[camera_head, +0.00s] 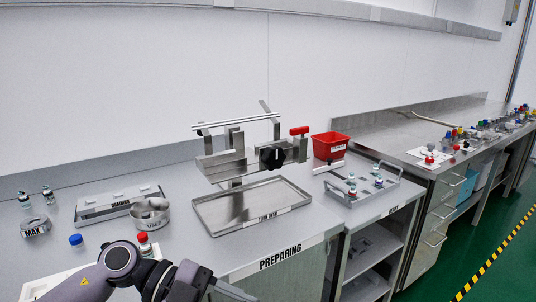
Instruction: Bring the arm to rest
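My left arm enters at the bottom left, and the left gripper (232,291) is low in the picture, in front of the counter edge. It is cut off by the lower border, so I cannot see whether its fingers are open or shut, or whether anything is between them. A small red-capped vial (144,244) stands just behind the arm, partly hidden by it. My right gripper is not in view.
A rack (119,204), round dish (151,213) and blue-capped vial (76,241) are at left. A red bin (330,146) and vial tray (362,186) are at right. Green floor (500,265) is clear.

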